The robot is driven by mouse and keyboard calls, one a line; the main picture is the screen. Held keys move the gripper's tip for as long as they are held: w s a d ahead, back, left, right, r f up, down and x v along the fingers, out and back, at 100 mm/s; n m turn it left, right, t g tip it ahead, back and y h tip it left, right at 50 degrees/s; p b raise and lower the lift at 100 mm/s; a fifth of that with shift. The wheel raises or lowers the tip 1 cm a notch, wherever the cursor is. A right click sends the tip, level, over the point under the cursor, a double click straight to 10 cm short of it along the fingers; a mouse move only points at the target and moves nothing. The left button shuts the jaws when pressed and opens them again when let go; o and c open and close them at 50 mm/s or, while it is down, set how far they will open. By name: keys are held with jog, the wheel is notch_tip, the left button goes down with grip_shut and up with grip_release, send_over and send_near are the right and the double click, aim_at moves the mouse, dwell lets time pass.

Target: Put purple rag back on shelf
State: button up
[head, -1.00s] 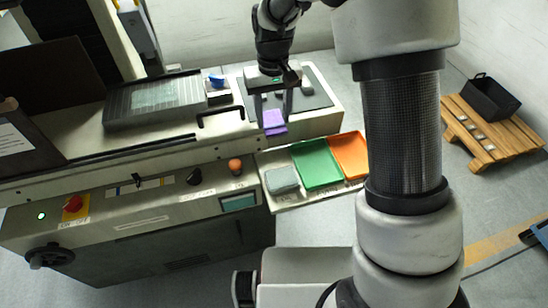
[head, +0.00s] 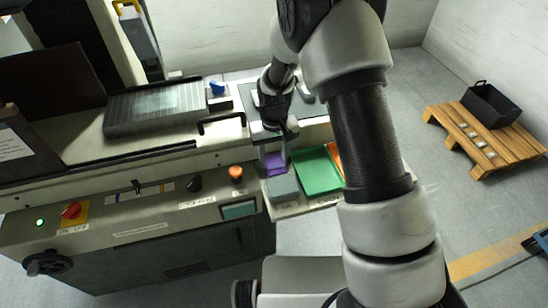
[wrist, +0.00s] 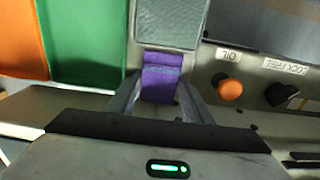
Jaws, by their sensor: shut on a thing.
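The purple rag (head: 274,164) is a small folded cloth, held between the fingers of my gripper (head: 274,156). In the wrist view the rag (wrist: 161,78) hangs between the two fingertips of my gripper (wrist: 160,95), which are shut on it. The shelf (head: 291,207) is the low ledge on the machine's front, to the right of the control panel. The rag is just behind a grey block (head: 283,187) on this ledge, which also shows in the wrist view (wrist: 168,23). Whether the rag touches the ledge I cannot tell.
An orange knob (head: 236,173) and a black knob (head: 194,183) stick out on the left. A wooden pallet (head: 487,140) with a black crate (head: 491,104) is far right.

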jog(key=shift+f, duration=0.2)
jog(key=o, duration=0.9)
jog(key=shift+r, duration=0.1)
jog(key=shift+o, duration=0.2)
